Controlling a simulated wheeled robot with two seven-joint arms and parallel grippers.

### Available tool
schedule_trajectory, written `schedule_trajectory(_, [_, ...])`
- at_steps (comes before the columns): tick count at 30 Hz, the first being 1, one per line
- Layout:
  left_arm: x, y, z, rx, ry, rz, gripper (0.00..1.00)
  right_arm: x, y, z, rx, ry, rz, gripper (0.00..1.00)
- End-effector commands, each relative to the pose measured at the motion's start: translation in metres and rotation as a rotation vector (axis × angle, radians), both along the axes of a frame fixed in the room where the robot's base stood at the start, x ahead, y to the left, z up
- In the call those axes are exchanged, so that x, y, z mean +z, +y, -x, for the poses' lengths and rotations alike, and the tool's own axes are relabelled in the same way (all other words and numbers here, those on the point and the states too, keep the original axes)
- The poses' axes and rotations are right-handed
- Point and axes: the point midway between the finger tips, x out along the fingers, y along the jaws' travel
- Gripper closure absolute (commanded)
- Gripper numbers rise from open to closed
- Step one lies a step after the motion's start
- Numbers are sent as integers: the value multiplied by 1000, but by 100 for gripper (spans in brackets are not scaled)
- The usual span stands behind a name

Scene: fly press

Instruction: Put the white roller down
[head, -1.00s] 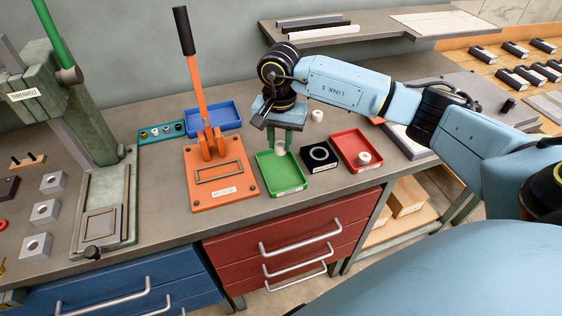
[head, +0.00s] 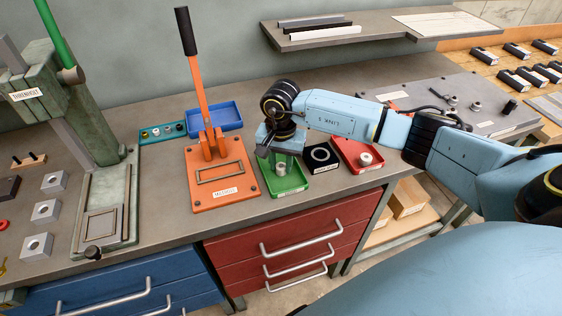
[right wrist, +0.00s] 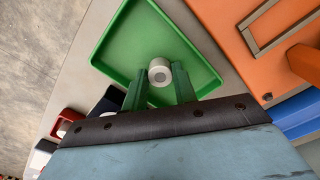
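The white roller (right wrist: 160,72) is between the two green fingertips of my right gripper (right wrist: 161,80), which look shut on it from both sides. In the head view the white roller (head: 281,168) shows below my right gripper (head: 284,158), inside the green tray (head: 290,184). The green tray (right wrist: 118,50) also fills the middle of the right wrist view. Whether the roller touches the tray floor I cannot tell. My left gripper is not in view.
Right of the green tray are a black block with a ring (head: 320,157) and a red tray (head: 347,147) holding another pale roller (head: 365,159). The orange press (head: 222,172) stands close on the left, a blue tray (head: 214,117) behind. A shelf (head: 350,38) hangs above.

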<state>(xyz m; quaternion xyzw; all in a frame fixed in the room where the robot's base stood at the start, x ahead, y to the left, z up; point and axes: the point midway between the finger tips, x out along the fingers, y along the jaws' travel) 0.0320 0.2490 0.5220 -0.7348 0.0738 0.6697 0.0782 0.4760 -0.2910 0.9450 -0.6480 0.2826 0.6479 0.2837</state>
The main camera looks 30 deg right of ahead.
Motion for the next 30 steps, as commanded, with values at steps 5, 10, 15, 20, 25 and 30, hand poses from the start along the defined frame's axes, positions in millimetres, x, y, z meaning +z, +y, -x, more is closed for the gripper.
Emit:
schedule_trajectory(5, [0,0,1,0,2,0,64,0,0,0,0,1,1,53])
schedule_trajectory(10, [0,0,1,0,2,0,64,0,0,0,0,1,1,53])
schedule_trajectory(15, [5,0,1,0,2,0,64,4,0,0,0,1,1,53])
schedule_trajectory(20, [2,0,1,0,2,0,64,28,-1,-1,1,-5,2,53])
schedule_trajectory(25, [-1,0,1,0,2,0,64,67,-1,-1,1,-6,2,53])
schedule_trajectory(30, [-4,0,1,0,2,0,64,99,-1,-1,1,-3,2,53])
